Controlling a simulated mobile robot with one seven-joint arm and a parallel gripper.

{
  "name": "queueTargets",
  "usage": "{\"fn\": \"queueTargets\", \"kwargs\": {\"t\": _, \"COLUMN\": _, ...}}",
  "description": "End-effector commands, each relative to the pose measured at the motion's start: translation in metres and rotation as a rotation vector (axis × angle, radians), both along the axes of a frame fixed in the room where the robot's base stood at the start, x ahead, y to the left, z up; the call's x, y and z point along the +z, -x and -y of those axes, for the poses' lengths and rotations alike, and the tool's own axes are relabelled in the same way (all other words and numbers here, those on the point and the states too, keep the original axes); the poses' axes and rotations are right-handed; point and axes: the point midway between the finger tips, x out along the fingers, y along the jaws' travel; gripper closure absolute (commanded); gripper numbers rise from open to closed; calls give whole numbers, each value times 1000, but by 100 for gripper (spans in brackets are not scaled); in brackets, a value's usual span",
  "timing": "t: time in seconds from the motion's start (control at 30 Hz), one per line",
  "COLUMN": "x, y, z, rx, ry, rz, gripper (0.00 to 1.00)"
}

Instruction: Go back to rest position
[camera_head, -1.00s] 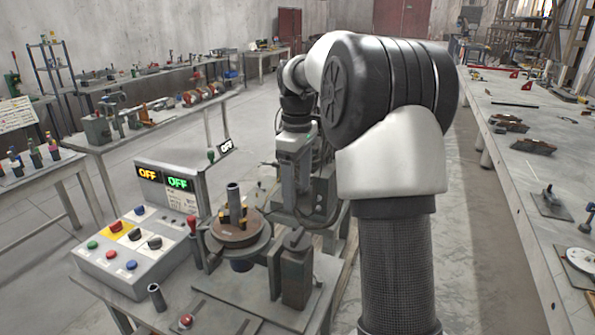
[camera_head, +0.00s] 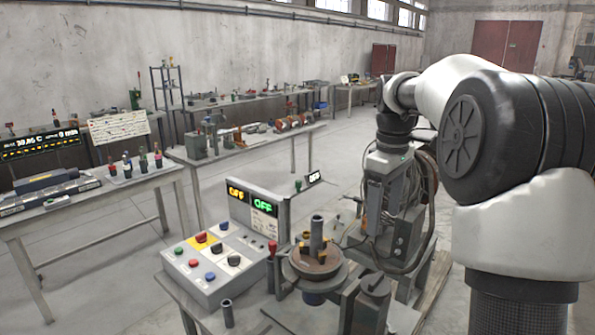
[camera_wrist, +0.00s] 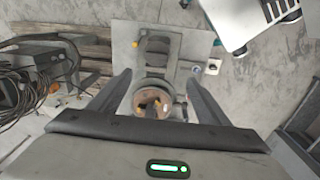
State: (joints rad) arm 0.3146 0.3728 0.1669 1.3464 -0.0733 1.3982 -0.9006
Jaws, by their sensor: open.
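My gripper (camera_wrist: 159,73) is open, with its two fingers apart and nothing between them. In the wrist view the fingers frame a round brown turntable (camera_wrist: 152,103) from above, with clear distance to it. In the head view my arm is bent, with the hand (camera_head: 380,190) hanging down behind and right of the turntable (camera_head: 314,262). A grey upright tube (camera_head: 316,235) stands on the turntable between small yellow clamps. The fingertips are hard to make out in the head view.
A short dark tube (camera_head: 228,313) stands on the bench in front. Cables and a machine (camera_wrist: 38,80) are close at the left in the wrist view. Benches with tools line the wall.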

Motion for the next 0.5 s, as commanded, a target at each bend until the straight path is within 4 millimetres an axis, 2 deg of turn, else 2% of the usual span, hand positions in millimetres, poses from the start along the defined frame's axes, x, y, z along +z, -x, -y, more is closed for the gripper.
{"fn": "queueTargets", "kwargs": {"t": 0.1, "x": 25, "y": 35, "z": -26, "rx": -86, "ry": 24, "rz": 68, "gripper": 30}}
{"fn": "queueTargets", "kwargs": {"t": 0.23, "x": 40, "y": 87, "z": -52, "rx": -225, "ry": 26, "rz": 162, "gripper": 30}}
{"fn": "queueTargets", "kwargs": {"t": 0.37, "x": 41, "y": 141, "z": -72, "rx": -370, "ry": -4, "rz": 257, "gripper": 30}}
{"fn": "queueTargets", "kwargs": {"t": 0.5, "x": 27, "y": 197, "z": -88, "rx": -522, "ry": -69, "rz": 349, "gripper": 30}}
